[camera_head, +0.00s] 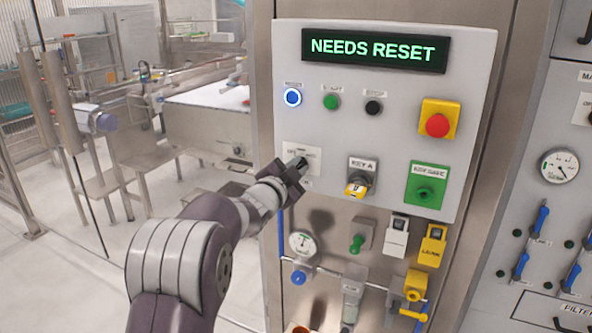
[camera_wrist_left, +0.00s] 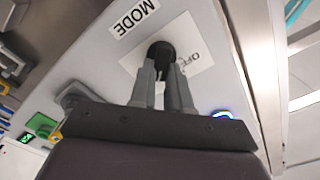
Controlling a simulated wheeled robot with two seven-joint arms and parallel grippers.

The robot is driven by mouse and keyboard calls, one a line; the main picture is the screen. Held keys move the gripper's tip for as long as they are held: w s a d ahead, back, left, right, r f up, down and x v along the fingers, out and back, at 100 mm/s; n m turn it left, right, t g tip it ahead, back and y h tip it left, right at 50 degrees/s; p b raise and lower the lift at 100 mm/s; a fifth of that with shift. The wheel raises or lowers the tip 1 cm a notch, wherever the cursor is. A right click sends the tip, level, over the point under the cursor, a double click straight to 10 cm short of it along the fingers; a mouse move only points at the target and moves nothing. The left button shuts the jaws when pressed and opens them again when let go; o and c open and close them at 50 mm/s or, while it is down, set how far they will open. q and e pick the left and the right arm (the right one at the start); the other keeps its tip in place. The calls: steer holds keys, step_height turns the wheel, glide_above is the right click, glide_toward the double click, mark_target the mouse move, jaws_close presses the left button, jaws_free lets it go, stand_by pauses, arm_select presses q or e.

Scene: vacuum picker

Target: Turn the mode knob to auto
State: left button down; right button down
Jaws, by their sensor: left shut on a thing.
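The mode knob is a small black round knob (camera_wrist_left: 161,52) on a white label plate, beside a "MODE" label (camera_wrist_left: 134,17), in the left wrist view. Part of an "OFF" marking shows next to it; the other markings are hidden. My left gripper (camera_wrist_left: 170,72) has its two grey fingers shut on the knob. In the head view the left gripper (camera_head: 298,166) reaches the white label plate (camera_head: 312,152) at the left of the control panel (camera_head: 385,115) and mostly hides the knob. Which way the knob points cannot be told. My right gripper is not in view.
A display (camera_head: 374,50) reads "NEEDS RESET". A lit blue button (camera_head: 292,97), a green button (camera_head: 331,102) and a black button (camera_head: 373,107) sit above the knob. To the right are a red emergency button (camera_head: 437,125), a key switch (camera_head: 360,180) and a green switch (camera_head: 427,188).

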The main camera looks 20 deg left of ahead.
arm_select(q)
steer(key=c, duration=1.1)
jaws_free()
steer(key=shift+s, duration=0.15)
steer(key=s, duration=1.2)
steer(key=shift+s+a+b, duration=0.2)
steer(key=shift+s+b, duration=0.05)
steer(key=shift+b, duration=0.1)
